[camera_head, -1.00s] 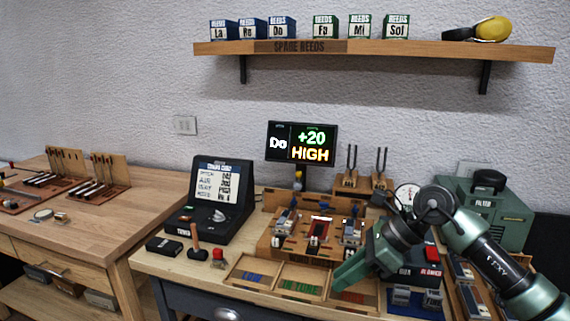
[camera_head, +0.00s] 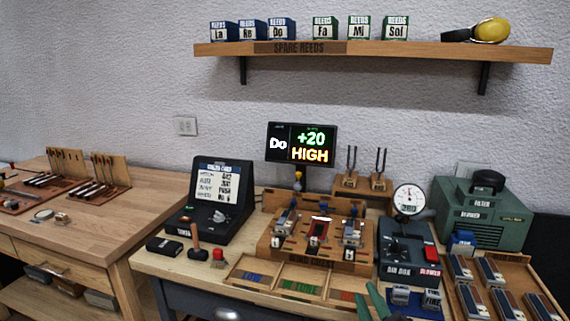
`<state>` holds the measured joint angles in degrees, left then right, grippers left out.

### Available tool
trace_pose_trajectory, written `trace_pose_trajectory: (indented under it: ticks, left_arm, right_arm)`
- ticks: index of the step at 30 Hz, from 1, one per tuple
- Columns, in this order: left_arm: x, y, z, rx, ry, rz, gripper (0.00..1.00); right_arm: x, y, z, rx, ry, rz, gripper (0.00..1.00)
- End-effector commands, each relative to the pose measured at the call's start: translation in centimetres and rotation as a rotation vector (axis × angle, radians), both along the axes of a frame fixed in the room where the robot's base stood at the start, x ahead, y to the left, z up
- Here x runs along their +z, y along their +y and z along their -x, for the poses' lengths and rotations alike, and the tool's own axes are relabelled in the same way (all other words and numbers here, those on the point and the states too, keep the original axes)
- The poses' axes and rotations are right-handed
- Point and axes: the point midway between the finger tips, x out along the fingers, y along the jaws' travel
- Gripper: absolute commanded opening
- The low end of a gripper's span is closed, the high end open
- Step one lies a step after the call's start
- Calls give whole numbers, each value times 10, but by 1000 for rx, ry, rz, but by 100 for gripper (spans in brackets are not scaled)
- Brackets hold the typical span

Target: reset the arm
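My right gripper (camera_head: 367,297) shows at the bottom edge, right of centre, in front of the sorting tray (camera_head: 268,291). Two green fingers show, a small gap between their tips, with nothing seen between them. The rest of this arm is below the picture. My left gripper is not in view.
A tuner screen (camera_head: 301,143) reads "Do +20 HIGH". A tray of reeds (camera_head: 520,262) lies far right.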

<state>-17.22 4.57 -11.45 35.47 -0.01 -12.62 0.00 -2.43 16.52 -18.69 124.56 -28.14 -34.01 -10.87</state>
Motion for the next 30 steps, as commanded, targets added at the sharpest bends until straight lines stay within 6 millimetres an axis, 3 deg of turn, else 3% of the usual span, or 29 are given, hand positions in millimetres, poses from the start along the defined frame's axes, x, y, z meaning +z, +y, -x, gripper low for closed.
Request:
trace_pose_trajectory:
  ticks: [1, 3, 6, 9, 15, 22, 30]
  left_arm:
    - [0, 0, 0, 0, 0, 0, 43]
    - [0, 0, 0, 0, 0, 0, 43]
    - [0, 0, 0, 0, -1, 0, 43]
    - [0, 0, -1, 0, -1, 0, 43]
    - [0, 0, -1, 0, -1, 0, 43]
    - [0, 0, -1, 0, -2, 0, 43]
    - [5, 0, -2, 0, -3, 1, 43]
  right_arm:
    - [-33, -13, 18, -56, 130, -86, 22]
    - [-77, -28, 46, -133, 309, -192, 22]
    - [-129, -40, 94, -230, 544, -316, 22]
    - [-164, -44, 139, -302, 728, -402, 22]
    - [-203, -43, 214, -404, 997, -505, 22]
    - [-223, -37, 289, -490, 1239, -579, 22]
    - [-289, -34, 276, -501, 1273, -569, 22]
